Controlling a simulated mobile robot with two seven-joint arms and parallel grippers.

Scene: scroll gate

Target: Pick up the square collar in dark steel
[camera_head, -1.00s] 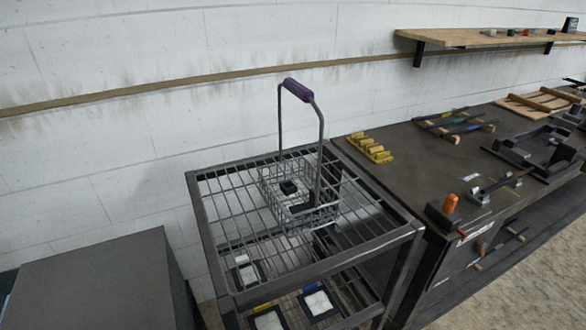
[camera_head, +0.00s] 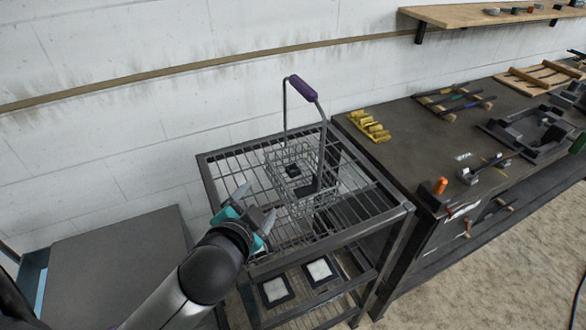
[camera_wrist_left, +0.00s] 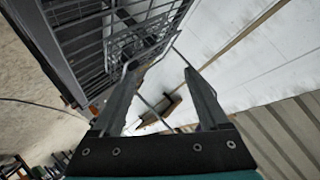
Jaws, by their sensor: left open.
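A small dark square piece (camera_head: 292,171), which looks like the square collar, lies inside a wire basket (camera_head: 318,205) with a purple-gripped handle (camera_head: 302,88). A second dark piece (camera_head: 304,190) is in the basket beside it; I cannot tell its shape. The basket stands on top of a dark wire rack (camera_head: 368,205). My right gripper is out of view.
The basket's walls and tall handle surround the dark pieces. A dark workbench (camera_head: 420,160) with a yellow rack (camera_head: 368,126) and tools stands at right. A grey box-like surface (camera_head: 120,265) is at lower left. Framed white squares (camera_head: 275,290) lie on the lower shelf.

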